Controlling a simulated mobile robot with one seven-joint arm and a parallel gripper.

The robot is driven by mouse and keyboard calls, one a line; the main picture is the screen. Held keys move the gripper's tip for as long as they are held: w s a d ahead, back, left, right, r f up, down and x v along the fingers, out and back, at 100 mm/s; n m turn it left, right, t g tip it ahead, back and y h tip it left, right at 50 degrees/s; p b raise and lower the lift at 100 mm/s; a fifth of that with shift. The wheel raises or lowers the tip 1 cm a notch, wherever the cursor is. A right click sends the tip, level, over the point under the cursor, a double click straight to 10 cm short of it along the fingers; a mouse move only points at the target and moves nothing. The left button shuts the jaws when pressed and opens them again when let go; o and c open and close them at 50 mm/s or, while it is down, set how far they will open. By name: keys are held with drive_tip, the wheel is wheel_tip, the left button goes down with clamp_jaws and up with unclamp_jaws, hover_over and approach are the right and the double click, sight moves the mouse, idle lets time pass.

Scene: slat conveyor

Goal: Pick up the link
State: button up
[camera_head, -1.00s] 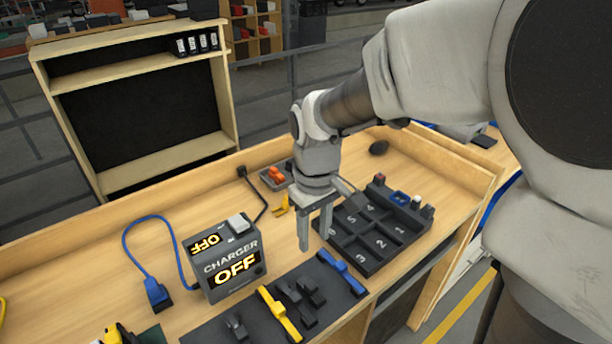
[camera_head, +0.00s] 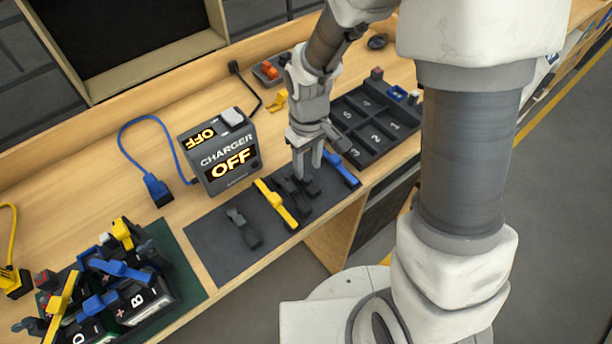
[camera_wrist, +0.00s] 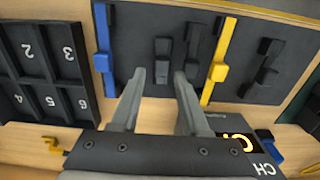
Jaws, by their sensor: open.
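A dark grey mat (camera_head: 215,255) on the bench holds a blue bar (camera_head: 340,168), a yellow bar (camera_head: 275,203) and several dark grey links. Two dark links (camera_head: 297,190) lie side by side between the bars. Another dark link (camera_head: 243,228) lies left of the yellow bar. I cannot tell which one the task means. My gripper (camera_head: 307,172) points down, open and empty, over the middle pair and partly hides it. In the wrist view, my gripper (camera_wrist: 160,82) has its fingers apart, near the ends of the middle links (camera_wrist: 162,62), between the blue bar (camera_wrist: 104,45) and yellow bar (camera_wrist: 220,62).
A charger box (camera_head: 222,165) reading OFF stands behind the mat, with a blue cable and plug (camera_head: 157,188) to its left. A numbered black organizer (camera_head: 372,125) is at right. A green mat (camera_head: 185,265) at lower left carries a battery assembly with coloured parts.

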sight(306, 177)
drive_tip(key=shift+a+f, duration=0.2)
drive_tip(key=shift+f, duration=2.35)
clamp_jaws()
